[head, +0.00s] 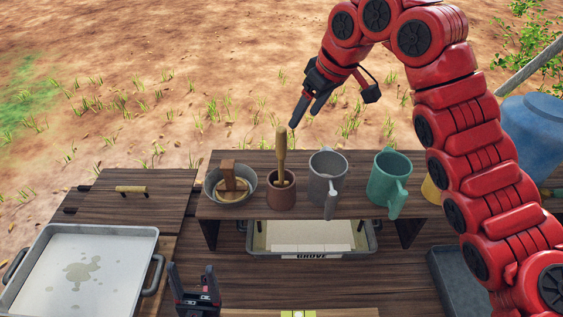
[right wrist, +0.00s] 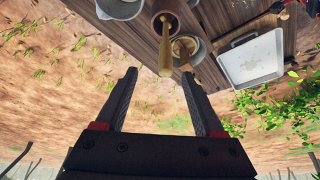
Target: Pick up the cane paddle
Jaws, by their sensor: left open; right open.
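The cane paddle (head: 282,155) is a tan wooden stick with a thicker top, standing upright in a brown cup (head: 281,190) on the raised dark wood shelf. My right gripper (head: 304,112) is open and empty, above and slightly right of the paddle's top in the head view. In the right wrist view, the end of the paddle (right wrist: 166,58) shows between the tips of the open right gripper (right wrist: 159,74); contact is not seen. My left gripper (head: 193,272) is open and empty, low in front of the shelf.
A grey bowl (head: 215,192) holding a wooden block-like tool stands left of the cup. A grey mug (head: 326,175) and a teal mug (head: 386,182) stand to its right. A metal tray (head: 135,240) is at left, and a lower bin (head: 372,246) sits under the shelf.

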